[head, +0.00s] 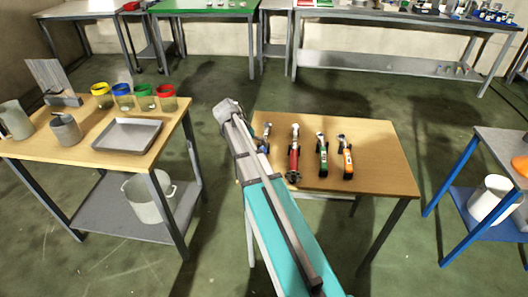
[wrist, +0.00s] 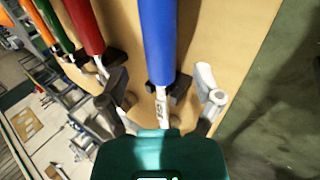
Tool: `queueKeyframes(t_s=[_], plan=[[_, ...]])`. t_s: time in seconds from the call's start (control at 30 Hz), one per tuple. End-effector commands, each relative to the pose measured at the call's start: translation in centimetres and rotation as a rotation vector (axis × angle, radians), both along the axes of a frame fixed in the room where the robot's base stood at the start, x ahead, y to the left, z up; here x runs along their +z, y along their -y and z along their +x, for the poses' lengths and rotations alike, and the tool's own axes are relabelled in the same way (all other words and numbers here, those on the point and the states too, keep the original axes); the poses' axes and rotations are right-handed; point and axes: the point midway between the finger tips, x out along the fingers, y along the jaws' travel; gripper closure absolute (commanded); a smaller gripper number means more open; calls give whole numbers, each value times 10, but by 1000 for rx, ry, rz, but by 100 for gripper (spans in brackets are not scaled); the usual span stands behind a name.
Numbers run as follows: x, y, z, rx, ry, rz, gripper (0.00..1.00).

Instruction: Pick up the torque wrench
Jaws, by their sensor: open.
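Several wrench-like tools with coloured handles stand in a row on the wooden table (head: 385,165). I cannot tell by shape which is the torque wrench. The blue-handled one (wrist: 157,40) is nearest my gripper (wrist: 160,92), and its metal shaft runs between my open fingers with room on both sides. In the head view my arm partly hides the blue one (head: 264,136). The red one (head: 294,155), green one (head: 321,155) and orange one (head: 346,158) stand to its right there. My gripper is mostly hidden in the head view.
Dark holders support the tools close beside each other. A left table (head: 85,150) carries a grey tray (head: 128,134) and several coloured-rim jars. A blue-framed table (head: 490,140) stands right. Green floor lies between the tables.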

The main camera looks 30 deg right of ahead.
Motion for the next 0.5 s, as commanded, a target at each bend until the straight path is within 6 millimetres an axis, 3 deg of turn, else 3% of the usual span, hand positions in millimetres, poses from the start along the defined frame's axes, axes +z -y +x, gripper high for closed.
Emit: queueKeyframes(t_s=[0.2,0.5], plan=[[-21,8,-8,0,1,-1,17],[-29,14,-12,1,0,0,17]])
